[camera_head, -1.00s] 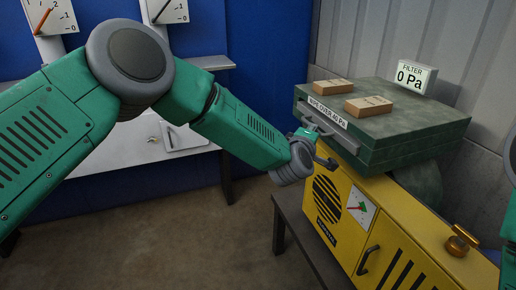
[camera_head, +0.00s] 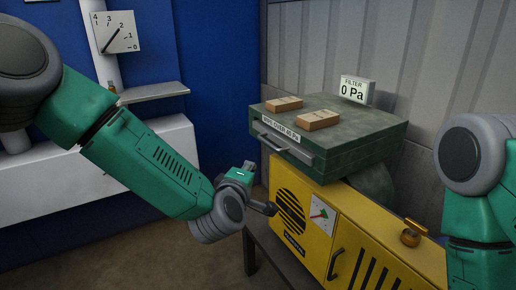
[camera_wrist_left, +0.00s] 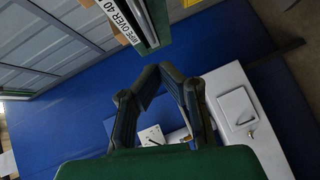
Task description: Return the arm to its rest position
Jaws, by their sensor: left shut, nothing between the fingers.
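My left arm (camera_head: 150,160), green with grey joints, comes in from the left in the head view. Its gripper (camera_head: 250,166) is small and partly hidden by the wrist, left of the green filter box (camera_head: 345,150) and clear of its front handle. In the left wrist view the dark fingers of the left gripper (camera_wrist_left: 161,72) come together at their tips with nothing between them. My right arm (camera_head: 478,190) shows at the right edge of the head view; its gripper is out of view.
The yellow cabinet (camera_head: 350,235) stands under the filter box, close to my left wrist. Two brown blocks (camera_head: 318,120) lie on the box, before a display (camera_head: 357,90) reading 0 Pa.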

